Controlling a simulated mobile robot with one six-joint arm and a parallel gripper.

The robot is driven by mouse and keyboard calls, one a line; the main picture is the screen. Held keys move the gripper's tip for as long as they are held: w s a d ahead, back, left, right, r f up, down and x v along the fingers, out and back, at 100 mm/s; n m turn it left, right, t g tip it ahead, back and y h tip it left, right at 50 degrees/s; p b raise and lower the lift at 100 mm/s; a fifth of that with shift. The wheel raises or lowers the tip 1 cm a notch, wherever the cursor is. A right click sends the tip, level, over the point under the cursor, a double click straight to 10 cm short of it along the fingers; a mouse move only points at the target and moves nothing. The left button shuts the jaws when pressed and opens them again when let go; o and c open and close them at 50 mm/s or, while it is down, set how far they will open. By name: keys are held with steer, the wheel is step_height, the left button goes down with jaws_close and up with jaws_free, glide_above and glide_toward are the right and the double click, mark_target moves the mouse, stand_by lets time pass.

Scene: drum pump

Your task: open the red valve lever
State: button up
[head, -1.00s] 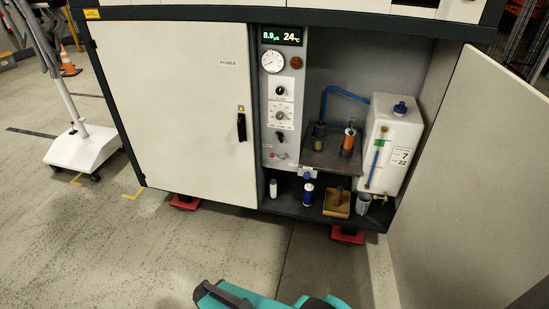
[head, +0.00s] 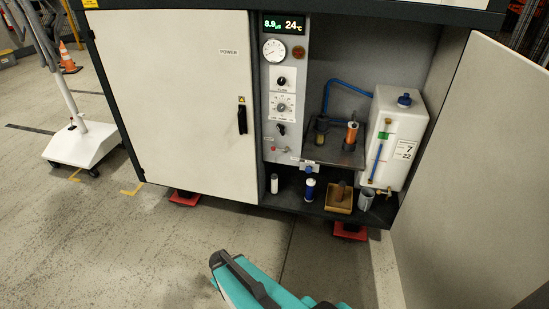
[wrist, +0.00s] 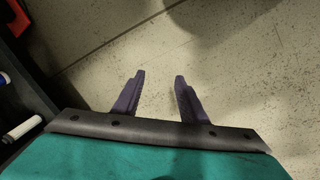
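In the head view only my teal arm shows at the bottom, well below and in front of the cabinet; the fingers are hidden there.
An open door (head: 478,165) stands to the right of the compartment, with a white tank (head: 397,150) inside it. A closed door (head: 178,110) covers the left side. Bottles and a yellow tray (head: 339,205) stand on the lower shelf. The floor in front is clear.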

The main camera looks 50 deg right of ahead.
steer(key=w+d+r+t+h+b, duration=0.1)
steer(key=w+d+t+h+b, duration=0.2)
steer(key=w+d, duration=0.75)
steer(key=n+t+h+b, duration=0.3)
steer(key=n+t+b, duration=0.4)
steer(key=t+b, duration=0.5)
glide_toward(274, 150)
steer(key=p+v, duration=0.1)
steer(key=v, duration=0.4)
steer(key=shift+s+d+f+t, duration=0.1)
steer(key=shift+s+f+t, duration=0.1)
steer(key=shift+s+t, duration=0.1)
steer(key=shift+w+d, duration=0.1)
steer(key=shift+w, duration=0.1)
steer(key=shift+b+x, duration=0.75)
steer(key=shift+x, duration=5.95)
steer(key=shift+f, duration=0.1)
jaws_close()
